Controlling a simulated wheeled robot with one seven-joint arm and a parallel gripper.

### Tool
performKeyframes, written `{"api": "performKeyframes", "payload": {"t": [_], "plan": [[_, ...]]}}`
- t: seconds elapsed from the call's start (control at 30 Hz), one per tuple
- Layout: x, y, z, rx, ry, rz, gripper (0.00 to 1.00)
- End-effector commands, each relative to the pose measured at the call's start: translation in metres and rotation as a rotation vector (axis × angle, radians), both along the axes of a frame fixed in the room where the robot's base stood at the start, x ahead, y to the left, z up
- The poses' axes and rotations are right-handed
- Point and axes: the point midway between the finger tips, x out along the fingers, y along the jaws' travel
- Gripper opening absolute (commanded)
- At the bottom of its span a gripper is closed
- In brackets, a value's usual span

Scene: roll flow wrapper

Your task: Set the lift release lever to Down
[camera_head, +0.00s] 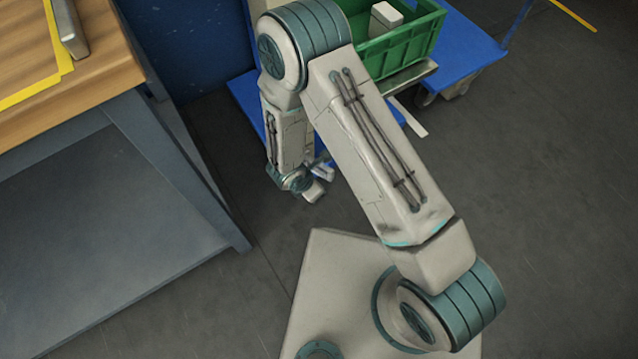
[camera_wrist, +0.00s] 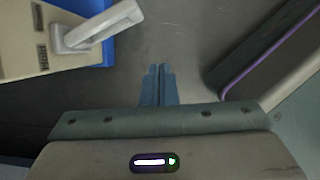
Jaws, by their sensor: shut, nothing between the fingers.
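A pale grey lever (camera_wrist: 100,25) with a thick handle shows at the upper left of the wrist view. In the head view my wrist end hangs low beside the blue cart, and my fingertips cannot be made out. I cannot make out the lever surely there.
A blue cart (camera_head: 470,50) stands at the top, with a green crate (camera_head: 400,50) holding a white block (camera_head: 387,14). A wooden-topped bench (camera_head: 100,85) with grey legs stands at left. Dark floor (camera_head: 540,200) is clear at right.

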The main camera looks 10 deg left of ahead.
Motion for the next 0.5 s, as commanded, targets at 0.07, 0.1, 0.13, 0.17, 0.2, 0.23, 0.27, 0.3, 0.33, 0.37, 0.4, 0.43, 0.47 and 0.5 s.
{"api": "performKeyframes", "payload": {"t": [0.07, 0.1, 0.13, 0.17, 0.2, 0.23, 0.27, 0.3, 0.33, 0.37, 0.4, 0.43, 0.47, 0.5], "plan": [[-0.004, 0.001, 0.017, 0.001, 0.0, -0.002, 0.0], [-0.006, 0.002, 0.021, 0.001, 0.0, -0.002, 0.0], [-0.008, 0.002, 0.024, 0.001, 0.001, -0.001, 0.0], [-0.009, 0.003, 0.026, 0.002, 0.001, -0.001, 0.0], [-0.01, 0.004, 0.029, 0.002, 0.001, -0.001, 0.0], [-0.011, 0.004, 0.03, 0.002, 0.001, -0.001, 0.0], [-0.012, 0.004, 0.031, 0.002, 0.001, -0.001, 0.0], [-0.012, 0.005, 0.032, 0.001, 0.002, 0.0, 0.0], [-0.013, 0.005, 0.032, 0.001, 0.001, 0.0, 0.0], [-0.013, 0.005, 0.032, 0.0, 0.001, 0.001, 0.0], [-0.013, 0.005, 0.032, 0.0, 0.001, 0.001, 0.0], [-0.013, 0.005, 0.032, 0.0, 0.001, 0.002, 0.0], [-0.013, 0.005, 0.032, 0.001, 0.001, 0.002, 0.0], [-0.013, 0.005, 0.032, 0.0, 0.001, 0.003, 0.0]]}}
